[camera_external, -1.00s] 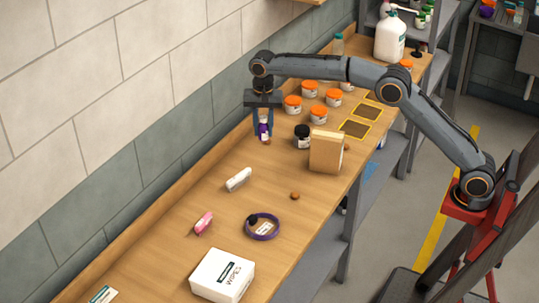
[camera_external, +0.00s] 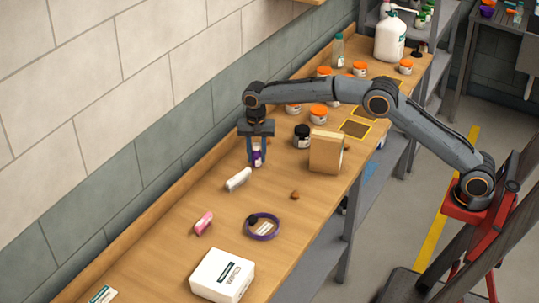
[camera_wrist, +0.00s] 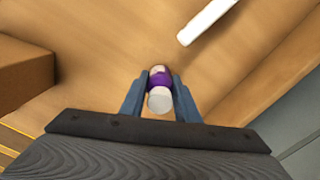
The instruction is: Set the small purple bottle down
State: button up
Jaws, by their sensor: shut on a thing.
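The small purple bottle (camera_external: 257,156) is between the fingers of my gripper (camera_external: 257,152), near the wall side of the wooden table (camera_external: 170,251). It looks upright, with its base close to the table top; whether it touches, I cannot tell. In the wrist view the bottle (camera_wrist: 160,88) shows a pale round cap and a purple body, and the two blue-grey fingers of my gripper (camera_wrist: 160,92) press on it from both sides.
A white tube (camera_external: 239,179) lies just in front of the bottle. A black jar (camera_external: 302,136) and a tan block (camera_external: 326,152) stand to the right. A purple collar (camera_external: 262,226), a pink item (camera_external: 204,222) and a white wipes box (camera_external: 222,275) lie nearer. Orange-lidded jars (camera_external: 319,113) stand behind.

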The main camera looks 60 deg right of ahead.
jog(key=shift+f, duration=0.2)
jog(key=o, duration=1.1)
jog(key=shift+f, duration=0.1)
notch_tip(320, 180, up, 12)
jog(key=shift+r+b, duration=0.15)
jog(key=shift+b, duration=0.95)
jog(key=shift+s, duration=0.1)
